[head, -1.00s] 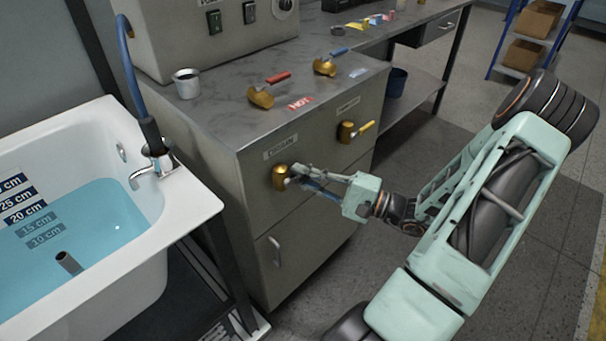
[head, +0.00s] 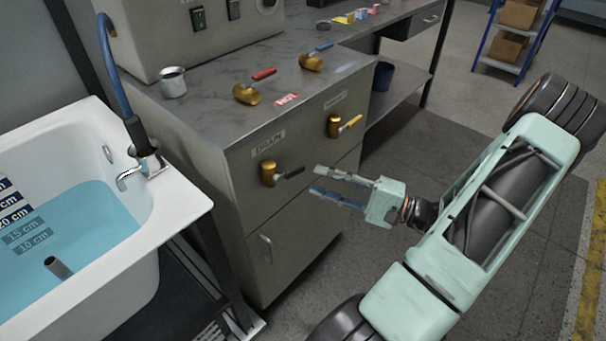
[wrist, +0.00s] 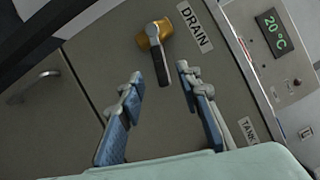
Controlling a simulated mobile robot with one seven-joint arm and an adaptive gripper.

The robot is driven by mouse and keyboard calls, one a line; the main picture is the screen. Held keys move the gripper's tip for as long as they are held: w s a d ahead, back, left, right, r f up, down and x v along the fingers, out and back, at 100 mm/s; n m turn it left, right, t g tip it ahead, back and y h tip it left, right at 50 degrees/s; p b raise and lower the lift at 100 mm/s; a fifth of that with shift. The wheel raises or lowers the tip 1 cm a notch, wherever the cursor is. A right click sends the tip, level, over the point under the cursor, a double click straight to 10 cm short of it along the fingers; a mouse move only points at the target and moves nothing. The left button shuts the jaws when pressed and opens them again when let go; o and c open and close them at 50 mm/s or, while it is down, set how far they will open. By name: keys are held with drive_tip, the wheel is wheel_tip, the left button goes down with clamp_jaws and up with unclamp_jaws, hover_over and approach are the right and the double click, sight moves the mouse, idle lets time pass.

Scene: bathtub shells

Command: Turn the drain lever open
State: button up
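The drain lever (head: 289,173) has a black handle on a brass valve body (head: 268,174), on the cabinet front under the DRAIN label (head: 268,141). In the head view the handle points right, roughly level. In the wrist view the handle (wrist: 160,66) lies ahead of my gripper, between the lines of its fingers. My gripper (head: 315,181) is open and empty, a short way right of the handle in the head view and apart from it. In the wrist view its blue-padded fingers (wrist: 160,82) are spread wide.
A white bathtub (head: 185,212) with blue water stands at the left. A yellow-handled valve (head: 335,126) sits right of the drain valve on the cabinet. Red-handled (head: 247,93) and blue-handled (head: 311,62) valves and a metal cup (head: 173,84) are on the counter. Open floor lies to the right.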

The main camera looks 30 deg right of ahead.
sight(290, 174)
drive_tip(key=v, duration=0.4)
drive_tip(key=shift+r, duration=0.25)
drive_tip(key=c, duration=0.5)
drive_tip(key=r+n+g+h+p, duration=0.1)
drive_tip(key=r+n, duration=0.1)
drive_tip(key=r+n+g+h+p, duration=0.1)
drive_tip(key=r+n+g, duration=0.1)
drive_tip(key=n, duration=0.1)
drive_tip(key=w+a+r+n+g+p, duration=0.1)
drive_tip(key=r+n+p, duration=0.1)
drive_tip(key=n, duration=0.1)
drive_tip(key=shift+w+r+g+h, duration=0.15)
drive_tip(key=shift+r+g+h, duration=0.1)
drive_tip(key=shift+g+h, duration=0.15)
clamp_jaws()
wheel_tip(290, 174, up, 8)
drive_tip(key=n+g+h+p, duration=0.2)
drive_tip(key=n+h+p, duration=0.1)
drive_tip(key=n+h, duration=0.3)
drive_tip(key=w+a+f+n+y+b, duration=0.1)
drive_tip(key=w+a+f, duration=0.3)
drive_tip(key=f, duration=0.6)
drive_tip(key=shift+w+a+f+b, duration=0.2)
drive_tip(key=shift+w+b, duration=0.1)
drive_tip(key=shift+w, duration=0.85)
